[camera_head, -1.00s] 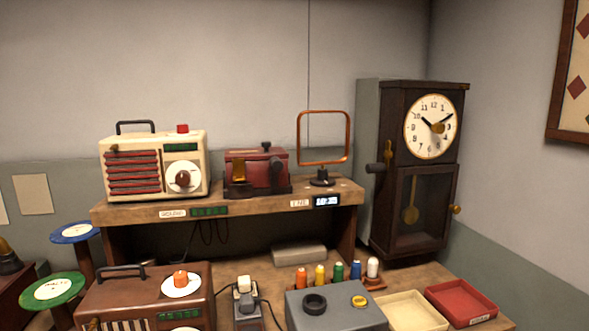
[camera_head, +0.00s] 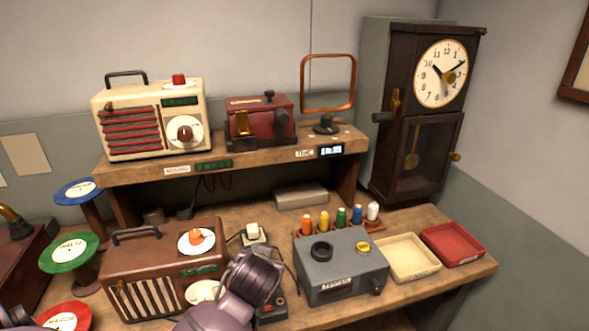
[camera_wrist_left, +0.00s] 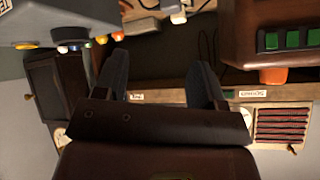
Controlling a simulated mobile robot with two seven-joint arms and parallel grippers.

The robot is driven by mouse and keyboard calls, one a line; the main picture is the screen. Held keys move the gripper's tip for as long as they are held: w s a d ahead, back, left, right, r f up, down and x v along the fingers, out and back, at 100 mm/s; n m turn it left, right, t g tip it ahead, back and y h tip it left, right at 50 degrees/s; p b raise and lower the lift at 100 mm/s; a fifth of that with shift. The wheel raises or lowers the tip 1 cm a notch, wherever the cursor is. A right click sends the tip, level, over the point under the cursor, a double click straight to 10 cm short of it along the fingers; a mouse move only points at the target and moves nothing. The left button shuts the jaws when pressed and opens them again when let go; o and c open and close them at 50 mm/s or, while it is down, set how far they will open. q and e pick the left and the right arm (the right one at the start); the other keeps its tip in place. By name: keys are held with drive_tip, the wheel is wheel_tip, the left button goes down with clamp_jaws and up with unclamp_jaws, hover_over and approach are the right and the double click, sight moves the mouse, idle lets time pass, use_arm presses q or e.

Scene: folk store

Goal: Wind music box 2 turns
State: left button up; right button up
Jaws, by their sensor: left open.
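A dark red box (camera_head: 262,118), which looks like the music box, sits on the raised wooden shelf in the head view. It has a brass-coloured part at its left front and dark knob-like parts on its top and right side. I cannot make out its winding state. My left wrist shows at the bottom centre of the head view, low and in front of the shelf, well apart from the red box. In the left wrist view my left gripper (camera_wrist_left: 158,68) has its two fingers spread, with nothing seen between them. My right gripper is not in view.
A cream radio (camera_head: 150,120) and an orange-framed loop (camera_head: 328,112) flank the red box. Below stand a brown radio (camera_head: 150,265), a grey box (camera_head: 338,283), several spools and two trays. A pendulum clock (camera_head: 415,180) stands right. Open air lies above the bench.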

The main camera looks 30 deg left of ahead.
use_arm(q)
drive_tip(key=w+a+r+n+t+y, duration=0.2)
drive_tip(key=w+r+n+y, duration=0.1)
drive_tip(key=w+r, duration=0.75)
drive_tip(key=n+t+y, duration=0.2)
drive_tip(key=n+y, duration=0.1)
drive_tip(key=y, duration=0.2)
approach(285, 120)
drive_tip(key=a, duration=0.1)
drive_tip(key=shift+w+x, duration=0.2)
drive_tip(key=shift+x, duration=5.05)
drive_tip(key=shift+w, duration=0.15)
drive_tip(key=c, duration=0.8)
